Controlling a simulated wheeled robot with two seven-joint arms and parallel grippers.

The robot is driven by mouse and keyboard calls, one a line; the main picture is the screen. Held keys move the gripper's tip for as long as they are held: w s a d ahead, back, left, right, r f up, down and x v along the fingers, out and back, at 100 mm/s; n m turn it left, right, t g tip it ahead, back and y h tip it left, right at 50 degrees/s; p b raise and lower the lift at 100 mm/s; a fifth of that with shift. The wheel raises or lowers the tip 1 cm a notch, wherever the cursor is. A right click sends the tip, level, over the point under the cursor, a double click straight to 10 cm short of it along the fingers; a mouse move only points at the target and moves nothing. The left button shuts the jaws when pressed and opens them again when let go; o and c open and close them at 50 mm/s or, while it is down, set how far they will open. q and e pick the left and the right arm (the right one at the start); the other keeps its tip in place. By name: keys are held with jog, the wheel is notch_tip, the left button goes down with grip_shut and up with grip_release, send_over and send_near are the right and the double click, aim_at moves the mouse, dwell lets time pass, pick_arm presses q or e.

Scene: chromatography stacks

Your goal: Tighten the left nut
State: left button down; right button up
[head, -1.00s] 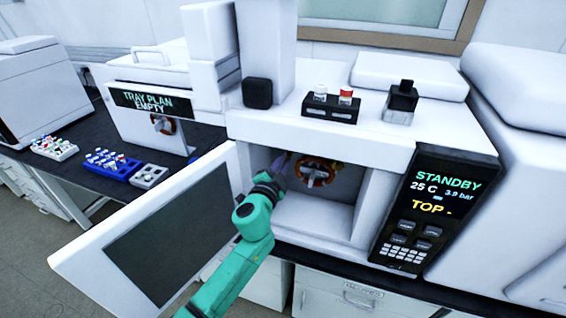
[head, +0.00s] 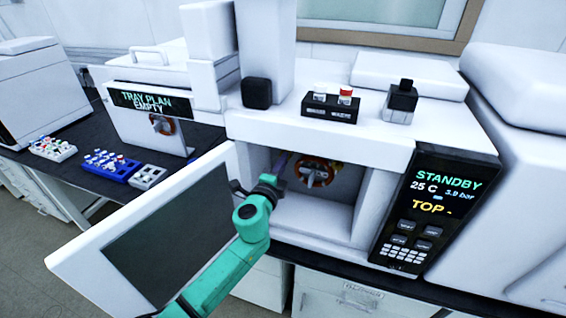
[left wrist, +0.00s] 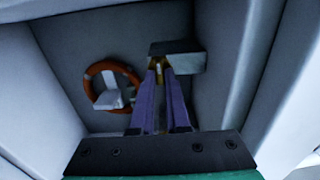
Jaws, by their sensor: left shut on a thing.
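My left gripper (head: 284,162) reaches through the open front of the oven compartment (head: 310,214), left of the orange coil. In the left wrist view its purple fingers (left wrist: 159,72) point inward and come together on a small brass-coloured nut (left wrist: 158,63). The nut sits at the underside of a grey block (left wrist: 182,56) on the compartment's back. The fingers hide most of the nut, so its turn and seating cannot be told. In the head view the nut is hidden. My right gripper is in neither view.
The orange coil (left wrist: 90,73) on its pale holder hangs left of the fingers in the wrist view. Compartment walls are close on both sides. The open oven door (head: 75,256) stands left of my arm. The control panel (head: 436,210) reads STANDBY, 25 C, 3.9 bar.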

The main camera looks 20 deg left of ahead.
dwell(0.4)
pick_arm(q)
jog(key=c, duration=0.9)
grip_release()
jog(key=s+b, duration=0.3)
jog(key=s, duration=1.1)
jog(key=shift+s+a, duration=0.3)
jog(key=shift+a, duration=0.15)
